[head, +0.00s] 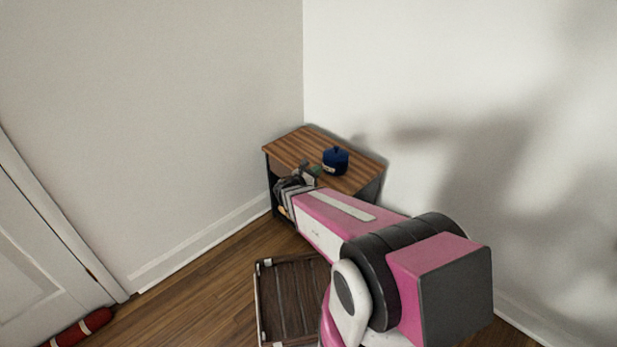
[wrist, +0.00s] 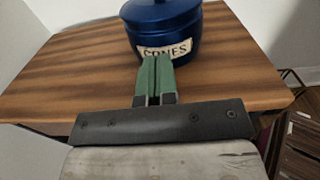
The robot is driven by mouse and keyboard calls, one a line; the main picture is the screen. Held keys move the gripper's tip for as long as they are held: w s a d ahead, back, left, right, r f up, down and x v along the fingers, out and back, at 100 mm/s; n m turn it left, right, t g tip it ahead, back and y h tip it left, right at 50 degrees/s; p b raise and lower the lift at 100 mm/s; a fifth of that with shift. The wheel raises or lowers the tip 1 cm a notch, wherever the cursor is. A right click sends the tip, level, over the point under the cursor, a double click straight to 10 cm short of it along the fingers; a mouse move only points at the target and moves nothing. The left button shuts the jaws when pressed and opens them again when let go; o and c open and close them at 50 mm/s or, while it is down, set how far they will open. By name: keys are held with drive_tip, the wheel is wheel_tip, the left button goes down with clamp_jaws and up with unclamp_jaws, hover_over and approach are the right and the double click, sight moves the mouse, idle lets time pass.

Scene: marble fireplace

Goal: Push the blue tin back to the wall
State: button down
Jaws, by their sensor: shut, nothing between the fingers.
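The blue tin (head: 335,160) is round and lidded, with a knob on top. It stands upright on a small wooden-topped cabinet (head: 300,145) in the corner of the room. In the wrist view the tin (wrist: 165,28) has a cream label, its lower letters reading like "CONES", partly covered by my fingers. My gripper (wrist: 157,68) is shut and empty, its green fingertips together right in front of the tin's label. I cannot tell for sure whether they touch it. In the head view my gripper (head: 317,170) is small, at the near side of the tin.
The wooden top is bare to the left of the tin. White walls meet behind the cabinet. A dark slatted crate-like thing (head: 290,296) stands on the floor in front. A red roll (head: 82,328) lies by the white door (head: 40,255).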

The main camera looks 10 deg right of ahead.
sight(326, 164)
drive_tip(key=shift+x, duration=1.85)
drive_tip(key=x, duration=1.1)
drive_tip(key=shift+s, duration=0.1)
